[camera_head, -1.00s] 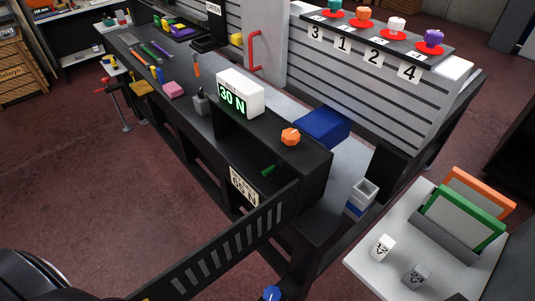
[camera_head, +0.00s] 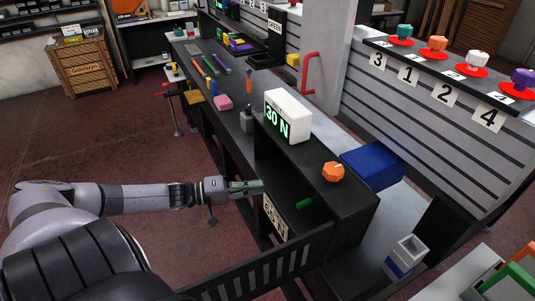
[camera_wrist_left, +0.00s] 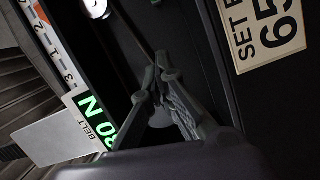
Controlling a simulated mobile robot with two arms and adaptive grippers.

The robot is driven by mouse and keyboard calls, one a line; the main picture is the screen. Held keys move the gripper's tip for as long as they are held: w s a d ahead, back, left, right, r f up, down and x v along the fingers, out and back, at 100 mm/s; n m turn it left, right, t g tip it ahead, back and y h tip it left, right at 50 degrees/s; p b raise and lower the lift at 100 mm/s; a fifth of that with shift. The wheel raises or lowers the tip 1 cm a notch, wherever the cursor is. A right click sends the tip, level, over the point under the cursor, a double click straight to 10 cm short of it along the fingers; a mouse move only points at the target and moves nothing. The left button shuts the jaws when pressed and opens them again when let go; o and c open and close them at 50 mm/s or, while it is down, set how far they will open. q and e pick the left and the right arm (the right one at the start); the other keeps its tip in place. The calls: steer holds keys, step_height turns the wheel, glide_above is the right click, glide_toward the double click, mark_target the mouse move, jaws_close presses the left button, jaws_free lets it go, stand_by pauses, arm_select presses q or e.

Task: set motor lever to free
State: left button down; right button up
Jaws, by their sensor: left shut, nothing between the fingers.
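A short green handle (camera_head: 305,203) lies inside the open front of the black bench housing (camera_head: 350,222); it may be the motor lever, but no label on it is readable. My left gripper (camera_head: 260,186) is at the housing's front edge, left of the green handle and apart from it. In the left wrist view the fingers (camera_wrist_left: 158,72) are shut with nothing between them. My right gripper is in no view.
The white 30 N display (camera_head: 287,116) and an orange knob (camera_head: 333,172) sit on top of the housing. A sign reading SET and 65 (camera_wrist_left: 262,35) is beside the gripper. A slatted black guard (camera_head: 270,268) extends in front; a blue box (camera_head: 372,164) stands behind.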

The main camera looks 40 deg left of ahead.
mark_target(308, 202)
arm_select(q)
steer(key=x, duration=0.7)
steer(key=shift+w+d, duration=0.2)
steer(key=shift+w, duration=0.2)
steer(key=d, duration=0.1)
steer(key=d+p, duration=0.1)
steer(key=d, duration=0.1)
steer(key=shift+s+f, duration=0.25)
steer(key=shift+s+d+f+p, duration=0.1)
steer(key=shift+s+d+p, duration=0.2)
steer(key=shift+d, duration=0.2)
steer(key=shift+f, duration=0.1)
steer(key=shift+d, duration=0.1)
steer(key=shift+d+p, duration=0.1)
steer(key=shift+p, duration=0.3)
steer(key=shift+s+n+t+y, duration=0.15)
steer(key=shift+n+t+y, duration=0.15)
steer(key=shift+y, duration=0.1)
